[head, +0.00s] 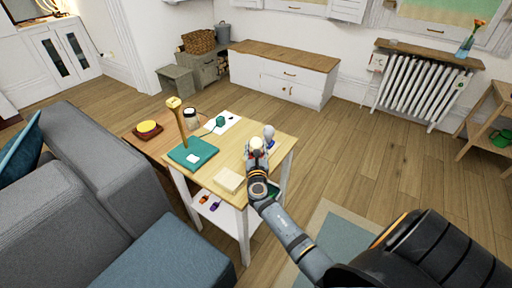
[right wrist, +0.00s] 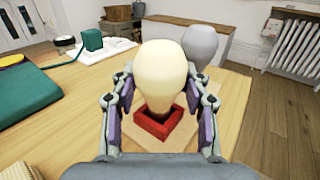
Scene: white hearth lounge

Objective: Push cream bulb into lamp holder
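The cream bulb (right wrist: 160,72) stands upright, round end up, between the two fingers of my right gripper (right wrist: 160,95). The finger pads lie close against its sides, and the gripper looks shut on it. Its lower end is down inside or just over the red square lamp holder (right wrist: 148,127); how deep it sits is hidden. The holder rests on a pale wooden base on the table. In the head view the cream bulb (head: 257,143) shows just past my right gripper (head: 258,156), near the table's right side. My left gripper is not in view.
A grey bulb (right wrist: 201,44) stands close behind the cream one, slightly right. A grey sofa stands left.

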